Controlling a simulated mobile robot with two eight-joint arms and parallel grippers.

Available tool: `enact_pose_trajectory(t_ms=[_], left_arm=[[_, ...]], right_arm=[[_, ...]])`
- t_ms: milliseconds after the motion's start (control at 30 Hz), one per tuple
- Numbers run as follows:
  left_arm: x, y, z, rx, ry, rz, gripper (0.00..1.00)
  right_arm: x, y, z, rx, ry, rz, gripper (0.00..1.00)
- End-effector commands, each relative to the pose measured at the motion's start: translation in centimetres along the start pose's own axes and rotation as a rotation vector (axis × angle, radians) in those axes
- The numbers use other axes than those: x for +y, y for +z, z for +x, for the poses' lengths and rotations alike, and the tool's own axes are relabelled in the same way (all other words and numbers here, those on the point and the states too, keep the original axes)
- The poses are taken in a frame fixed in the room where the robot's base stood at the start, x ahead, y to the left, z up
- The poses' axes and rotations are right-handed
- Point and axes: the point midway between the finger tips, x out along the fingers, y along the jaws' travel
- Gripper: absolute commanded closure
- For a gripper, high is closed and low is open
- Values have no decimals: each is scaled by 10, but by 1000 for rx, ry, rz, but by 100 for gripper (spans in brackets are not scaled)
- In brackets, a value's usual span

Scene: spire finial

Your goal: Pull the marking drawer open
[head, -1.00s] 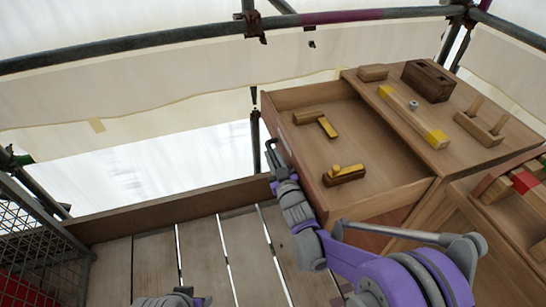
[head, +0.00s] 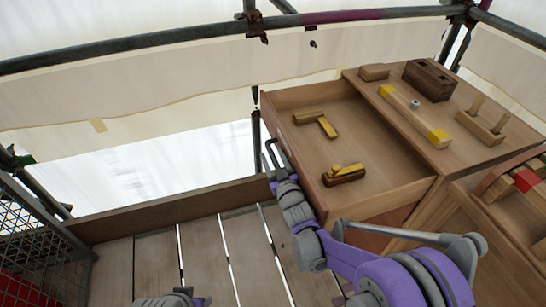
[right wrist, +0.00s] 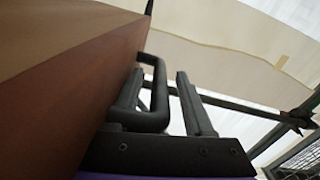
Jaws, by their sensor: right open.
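The marking drawer (head: 386,154) stands pulled well out of the wooden cabinet, and its inside shows in the head view. Its reddish-brown front (right wrist: 75,100) fills the left of the right wrist view. A black bar handle (right wrist: 158,88) stands out from that front. My right gripper (right wrist: 165,100) is open at the handle, with one finger on each side of the bar. In the head view, my right gripper (head: 275,160) is small and dark against the drawer front.
Inside the drawer lie a yellow-and-wood square (head: 326,127) and a marking gauge (head: 344,175). A yellow-ended bar (head: 412,117) and wooden blocks lie on the cabinet top (head: 455,155). Plank floor (head: 200,265) is clear left of the drawer. A mesh panel (head: 35,235) stands at far left.

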Motion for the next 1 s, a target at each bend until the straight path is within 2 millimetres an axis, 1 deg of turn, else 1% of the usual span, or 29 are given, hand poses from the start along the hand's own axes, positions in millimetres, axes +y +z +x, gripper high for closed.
enact_pose_trajectory(t_ms=[67,167,400,500,600,767,1000], left_arm=[[0,0,-1,0,0,0,50],[0,0,-2,1,0,0,50],[0,-2,-7,2,0,0,50],[0,-2,-8,2,0,0,50],[0,-2,-9,2,0,0,50],[0,-2,-9,2,0,0,50],[0,-2,-9,2,0,0,50]], right_arm=[[0,0,-4,0,0,0,48],[0,-1,-17,0,1,0,48],[1,-1,-66,0,1,-2,48],[0,-1,-84,0,1,0,48],[0,0,-97,0,0,-1,48],[0,0,-107,0,0,0,48],[0,0,-108,0,0,0,48]])
